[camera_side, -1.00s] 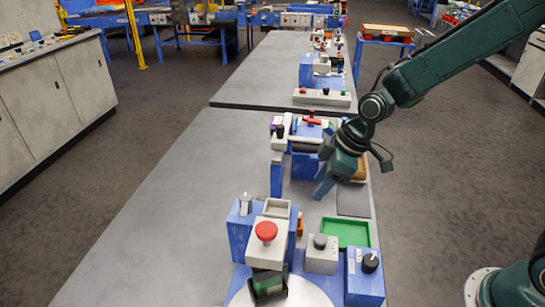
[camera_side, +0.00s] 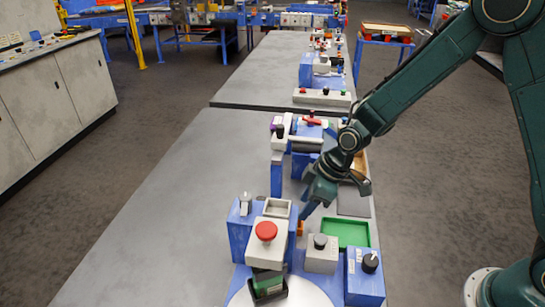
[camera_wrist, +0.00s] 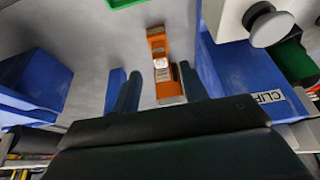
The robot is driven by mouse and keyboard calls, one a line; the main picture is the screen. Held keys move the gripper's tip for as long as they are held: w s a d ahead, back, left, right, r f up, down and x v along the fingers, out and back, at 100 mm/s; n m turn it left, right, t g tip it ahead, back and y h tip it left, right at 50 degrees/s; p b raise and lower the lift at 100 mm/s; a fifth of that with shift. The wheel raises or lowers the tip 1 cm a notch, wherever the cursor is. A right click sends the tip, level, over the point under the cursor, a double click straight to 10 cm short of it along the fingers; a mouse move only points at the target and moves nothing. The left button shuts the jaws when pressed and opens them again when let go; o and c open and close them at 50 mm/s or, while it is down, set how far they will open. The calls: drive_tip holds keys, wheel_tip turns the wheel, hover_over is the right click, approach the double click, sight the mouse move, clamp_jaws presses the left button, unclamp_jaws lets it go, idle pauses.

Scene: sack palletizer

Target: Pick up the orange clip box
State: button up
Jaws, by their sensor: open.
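The orange clip box (camera_wrist: 167,70) lies lengthwise ahead of my gripper in the wrist view, with a pale patch on its top. Its near end appears between the two fingers, with no contact visible. In the side view only a small orange part (camera_side: 300,228) shows, beside the blue block and partly hidden. My gripper (camera_side: 304,212) points down just above and behind it.
A green tray (camera_side: 346,234) lies to the right. A grey box with a dark knob (camera_side: 321,256) and a white box with a red button (camera_side: 266,245) stand close in front. A blue block labelled CLIP (camera_wrist: 240,75) flanks the right finger in the wrist view. The table's left side is clear.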

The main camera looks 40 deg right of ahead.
drive_tip(key=shift+f, duration=0.15)
drive_tip(key=shift+x, duration=2.45)
clamp_jaws()
